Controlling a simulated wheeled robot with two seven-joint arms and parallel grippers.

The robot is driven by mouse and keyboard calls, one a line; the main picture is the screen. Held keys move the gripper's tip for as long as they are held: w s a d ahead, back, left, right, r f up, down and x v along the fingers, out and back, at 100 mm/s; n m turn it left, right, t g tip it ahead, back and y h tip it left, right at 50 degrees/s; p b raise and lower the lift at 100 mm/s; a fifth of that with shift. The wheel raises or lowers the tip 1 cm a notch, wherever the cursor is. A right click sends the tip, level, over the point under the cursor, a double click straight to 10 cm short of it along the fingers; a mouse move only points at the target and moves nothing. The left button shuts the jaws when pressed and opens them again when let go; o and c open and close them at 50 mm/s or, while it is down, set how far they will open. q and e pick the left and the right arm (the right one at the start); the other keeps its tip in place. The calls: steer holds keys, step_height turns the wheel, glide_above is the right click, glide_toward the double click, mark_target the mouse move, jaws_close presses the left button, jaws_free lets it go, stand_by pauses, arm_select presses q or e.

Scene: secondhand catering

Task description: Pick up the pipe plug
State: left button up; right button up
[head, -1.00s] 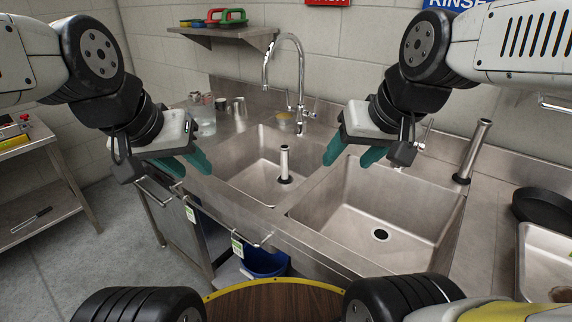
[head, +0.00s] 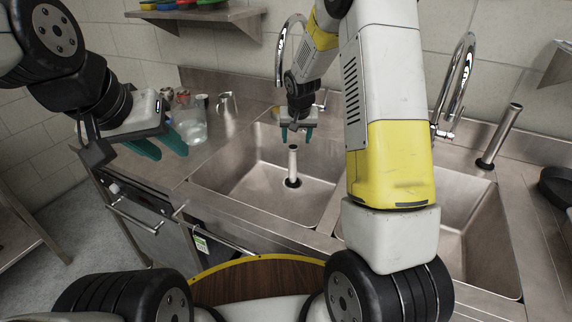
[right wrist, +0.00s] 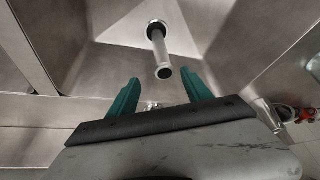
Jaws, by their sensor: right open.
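A pipe plug (head: 293,163), a grey metal tube on a dark round base, stands upright in the left sink basin (head: 240,188). My right gripper (head: 297,136) is open, above and just behind the plug in the head view. In the right wrist view the plug (right wrist: 159,48) lies ahead, lined up between the two green fingers, with its open end towards me; the fingers do not touch it. My left gripper (head: 170,151) is open and empty, left of the basin near the counter's front edge. A second similar tube (head: 502,135) stands upright on the right side of the sink unit.
A tall curved faucet (head: 279,50) rises behind the left basin, close to my right arm. A clear jar (head: 190,125) and a metal cup (head: 227,104) stand on the counter at left. A dark pan (head: 556,187) sits at far right. My right arm covers part of the right basin.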

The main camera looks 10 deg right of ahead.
mark_target(293, 157)
steer(key=x, duration=1.3)
steer(key=shift+w+a+f, duration=0.1)
steer(key=shift+a+f, duration=0.2)
steer(key=shift+c, duration=0.2)
steer(key=shift+r, duration=0.1)
jaws_close()
